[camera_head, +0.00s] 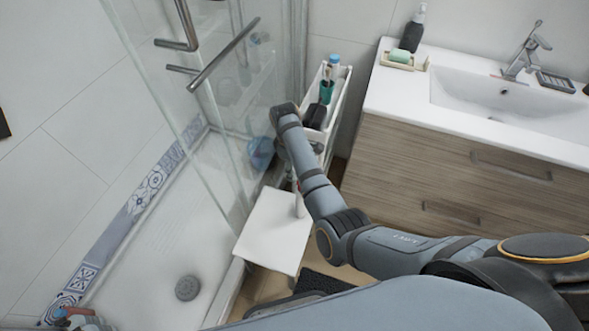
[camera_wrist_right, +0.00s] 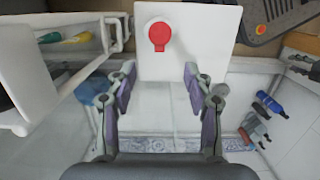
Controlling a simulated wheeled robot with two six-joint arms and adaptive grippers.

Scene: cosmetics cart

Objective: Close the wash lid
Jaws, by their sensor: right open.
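A white bottle with a red lid (camera_wrist_right: 159,35) stands on the white stool (camera_wrist_right: 212,45) in the right wrist view, seen from above. The red part is round with a small tab; I cannot tell whether it is raised. In the head view the white bottle (camera_head: 299,205) is mostly hidden by my right arm. My right gripper (camera_wrist_right: 160,88) is open and empty, with its fingers apart and the bottle beyond and between them. In the head view its fingers are hidden behind the wrist near the white cart (camera_head: 341,98). My left gripper is not in view.
The cart, holding a teal cup (camera_head: 326,91), stands close to my right wrist. The glass shower door (camera_head: 215,95) and its metal handle are to the left. A washbasin cabinet (camera_head: 455,165) is at the right. A dark scale (camera_wrist_right: 275,15) lies by the stool, whose top has free room.

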